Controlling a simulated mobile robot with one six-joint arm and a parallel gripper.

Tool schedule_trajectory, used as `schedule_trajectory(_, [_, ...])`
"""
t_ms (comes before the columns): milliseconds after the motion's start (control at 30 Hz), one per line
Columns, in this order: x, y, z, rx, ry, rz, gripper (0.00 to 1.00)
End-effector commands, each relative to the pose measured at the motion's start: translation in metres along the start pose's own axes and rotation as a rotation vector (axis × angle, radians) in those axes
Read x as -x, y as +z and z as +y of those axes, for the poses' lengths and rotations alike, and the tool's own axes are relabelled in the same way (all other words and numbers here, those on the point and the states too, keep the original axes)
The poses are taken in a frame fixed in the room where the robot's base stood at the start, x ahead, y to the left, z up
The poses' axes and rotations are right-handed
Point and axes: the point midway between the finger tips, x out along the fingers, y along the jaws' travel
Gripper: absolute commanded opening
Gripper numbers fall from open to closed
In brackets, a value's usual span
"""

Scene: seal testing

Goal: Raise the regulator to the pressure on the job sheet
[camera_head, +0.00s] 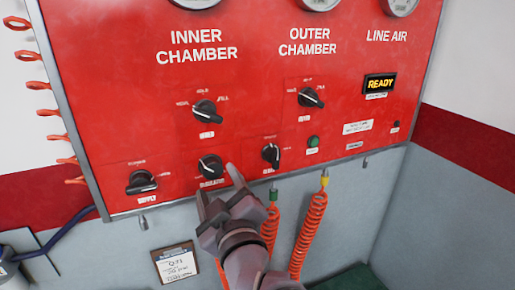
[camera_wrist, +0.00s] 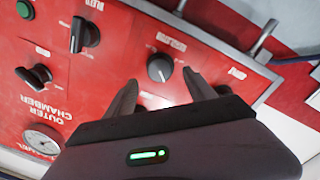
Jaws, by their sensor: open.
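The regulator is a round black knob (camera_head: 210,166) low on the red panel, under the inner chamber heading. Its white pointer mark shows in the wrist view, where the knob (camera_wrist: 159,68) sits beyond and between my fingertips. My gripper (camera_head: 219,184) is open and empty just below and in front of the knob. The fingers (camera_wrist: 159,79) appear to stop short of it, though exact contact is hard to tell. The job sheet (camera_head: 177,267) hangs on the grey wall below the panel; its handwriting is too small to read surely. The gauges (camera_head: 320,3) are mostly cut off at the top.
Black knobs surround the regulator: supply (camera_head: 142,182) at left, another (camera_head: 271,155) close at right, and selectors (camera_head: 205,111) above. Orange coiled hoses (camera_head: 308,235) hang right of my gripper. A display (camera_head: 380,84) reads READY. A green button (camera_head: 313,141) is at right.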

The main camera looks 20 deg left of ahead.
Motion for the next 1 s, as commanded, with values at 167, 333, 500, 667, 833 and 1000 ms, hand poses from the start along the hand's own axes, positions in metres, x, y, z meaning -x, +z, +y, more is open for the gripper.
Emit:
schedule_trajectory(167, [-0.031,-0.001,0.001,0.000,0.000,-0.001,0.64])
schedule_trajectory(333, [-0.042,0.000,0.000,0.000,0.000,0.000,0.64])
schedule_trajectory(500, [-0.043,0.000,0.000,-0.001,0.001,0.000,0.64])
schedule_trajectory(667, [-0.043,0.000,0.000,-0.001,0.001,0.000,0.44])
schedule_trajectory(833, [-0.043,0.000,0.000,-0.001,0.000,0.000,0.11])
schedule_trajectory(1000, [-0.043,0.001,0.000,-0.005,0.001,0.000,0.01])
